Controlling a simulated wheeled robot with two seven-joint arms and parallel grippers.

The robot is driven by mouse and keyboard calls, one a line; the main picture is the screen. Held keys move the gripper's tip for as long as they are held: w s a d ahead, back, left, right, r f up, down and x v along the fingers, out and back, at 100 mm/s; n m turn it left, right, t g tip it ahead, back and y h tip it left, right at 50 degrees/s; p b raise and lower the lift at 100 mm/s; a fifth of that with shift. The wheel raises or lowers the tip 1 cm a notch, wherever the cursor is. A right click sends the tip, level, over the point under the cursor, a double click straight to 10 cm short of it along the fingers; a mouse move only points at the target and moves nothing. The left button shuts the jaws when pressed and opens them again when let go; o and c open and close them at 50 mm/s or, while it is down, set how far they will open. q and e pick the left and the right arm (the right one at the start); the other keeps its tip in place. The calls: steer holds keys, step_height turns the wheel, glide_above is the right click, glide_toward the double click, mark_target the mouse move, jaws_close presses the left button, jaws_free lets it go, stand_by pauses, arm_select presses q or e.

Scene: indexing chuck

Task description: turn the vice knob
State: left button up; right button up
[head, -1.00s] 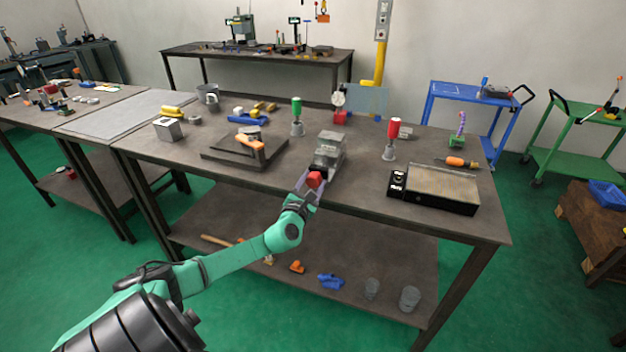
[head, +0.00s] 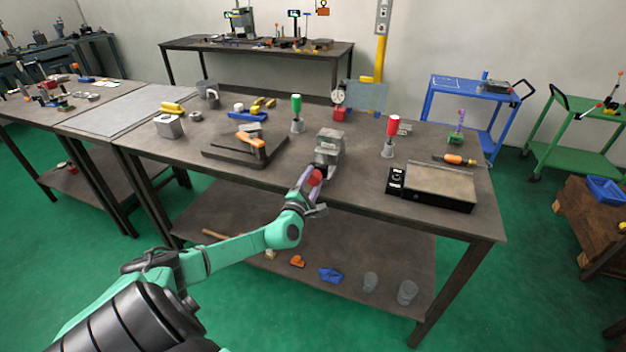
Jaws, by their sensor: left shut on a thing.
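The grey vice (head: 329,146) stands near the front edge of the workbench, in the middle of the head view. Its red knob (head: 315,177) faces the front. My left gripper (head: 312,180) reaches up from the lower left and is shut on the red knob, with its fingers on either side of it. The fingers look rolled compared with the arm, and they partly hide the knob. My right gripper is not in view.
A dark plate with an orange-handled tool (head: 250,140) lies left of the vice. A green-topped (head: 297,112) and a red-topped tool (head: 391,135) stand behind and right. A black box with a tan top (head: 440,186) lies at the right.

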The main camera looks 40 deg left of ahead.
arm_select(q)
steer(key=shift+f, duration=0.1)
steer(key=o, duration=1.4)
steer(key=shift+c, duration=0.2)
steer(key=shift+s+d, duration=0.25)
steer(key=shift+s, duration=0.35)
steer(key=p+v, duration=0.1)
steer(key=v, duration=1.2)
steer(key=shift+s+p, duration=0.2)
steer(key=shift+p, duration=0.1)
